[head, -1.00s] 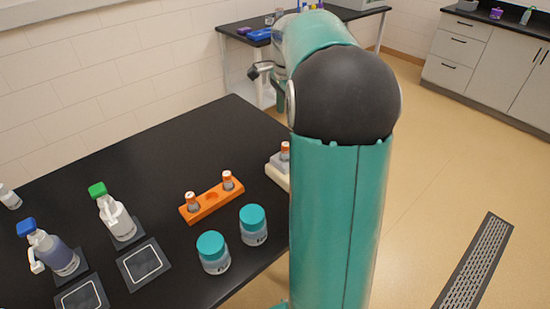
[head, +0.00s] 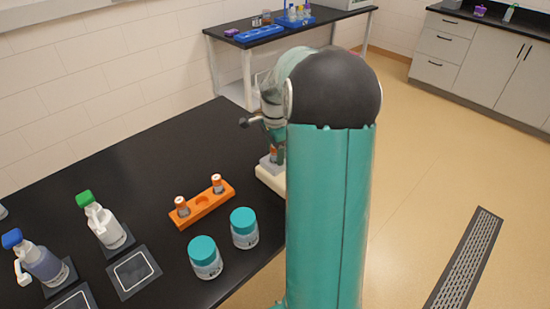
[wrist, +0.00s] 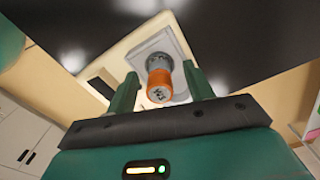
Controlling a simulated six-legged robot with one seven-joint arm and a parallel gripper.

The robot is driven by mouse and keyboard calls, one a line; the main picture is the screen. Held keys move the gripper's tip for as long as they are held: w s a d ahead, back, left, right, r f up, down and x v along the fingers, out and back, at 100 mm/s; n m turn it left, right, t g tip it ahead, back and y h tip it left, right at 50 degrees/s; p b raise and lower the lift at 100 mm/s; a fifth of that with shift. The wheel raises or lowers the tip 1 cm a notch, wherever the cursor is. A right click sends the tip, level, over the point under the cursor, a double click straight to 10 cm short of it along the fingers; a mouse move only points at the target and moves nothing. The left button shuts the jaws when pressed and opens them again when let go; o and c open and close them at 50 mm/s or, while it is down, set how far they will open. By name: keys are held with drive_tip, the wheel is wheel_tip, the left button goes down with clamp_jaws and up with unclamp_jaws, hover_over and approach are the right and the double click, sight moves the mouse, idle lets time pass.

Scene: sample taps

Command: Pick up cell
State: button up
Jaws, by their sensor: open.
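A small orange-and-grey cell (wrist: 160,80) stands on the grey plate of a pale beige block (wrist: 122,52). In the head view this cell (head: 274,153) is partly hidden behind my arm, and the block (head: 266,177) shows at the table's right side. My gripper (wrist: 160,70) is open, with one green finger on each side of the cell in the wrist view. I cannot tell whether the fingers touch it. Two similar cells stand in an orange holder (head: 205,211): one at the left (head: 181,207) and one at the right (head: 217,184), with an empty middle slot.
Two teal-lidded jars (head: 205,257) (head: 244,228) stand in front of the holder. A green-capped bottle (head: 103,223) and a blue-capped bottle (head: 38,258) stand at the left. The black table (head: 150,160) is clear behind the holder. A second table (head: 300,28) stands at the back.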

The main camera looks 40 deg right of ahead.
drive_tip(key=c, duration=0.9)
drive_tip(key=shift+c, duration=0.2)
